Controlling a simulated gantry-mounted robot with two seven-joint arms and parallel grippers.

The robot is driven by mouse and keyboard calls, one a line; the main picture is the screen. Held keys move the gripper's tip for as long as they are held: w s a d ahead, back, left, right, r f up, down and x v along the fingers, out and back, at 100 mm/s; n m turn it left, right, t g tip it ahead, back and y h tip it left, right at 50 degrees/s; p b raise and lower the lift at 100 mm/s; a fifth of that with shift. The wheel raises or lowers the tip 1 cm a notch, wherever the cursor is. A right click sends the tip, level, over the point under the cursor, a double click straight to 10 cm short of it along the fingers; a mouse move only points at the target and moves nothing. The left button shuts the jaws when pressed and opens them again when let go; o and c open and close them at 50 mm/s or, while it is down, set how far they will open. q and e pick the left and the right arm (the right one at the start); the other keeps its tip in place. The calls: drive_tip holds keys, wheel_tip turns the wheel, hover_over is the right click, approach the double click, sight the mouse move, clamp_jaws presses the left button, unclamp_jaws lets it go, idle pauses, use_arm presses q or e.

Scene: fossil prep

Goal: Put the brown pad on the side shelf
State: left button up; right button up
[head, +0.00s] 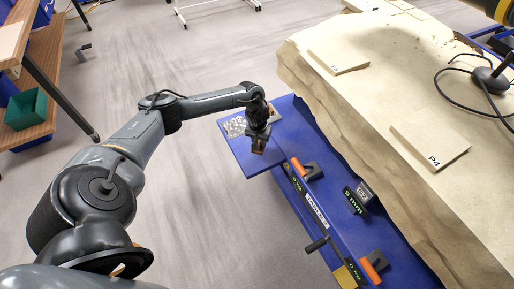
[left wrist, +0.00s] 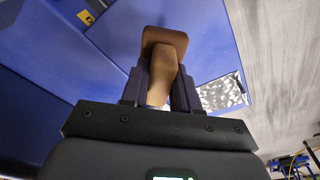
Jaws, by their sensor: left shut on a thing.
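I cannot tell whether the pad touches the shelf. The part of the pad between the fingers is partly hidden. My right gripper does not show.
A speckled sheet (head: 235,127) lies on the shelf; it also shows in the left wrist view (left wrist: 222,93). Orange-handled clamps (head: 300,167) and a digital readout (head: 355,200) sit beside the big tan block (head: 385,110). Open floor lies left of the shelf.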

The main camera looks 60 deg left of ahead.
use_arm(q)
drive_tip(key=shift+f+b, duration=0.75)
drive_tip(key=shift+f, duration=1.65)
drive_tip(key=shift+f, duration=0.1)
drive_tip(key=o, duration=1)
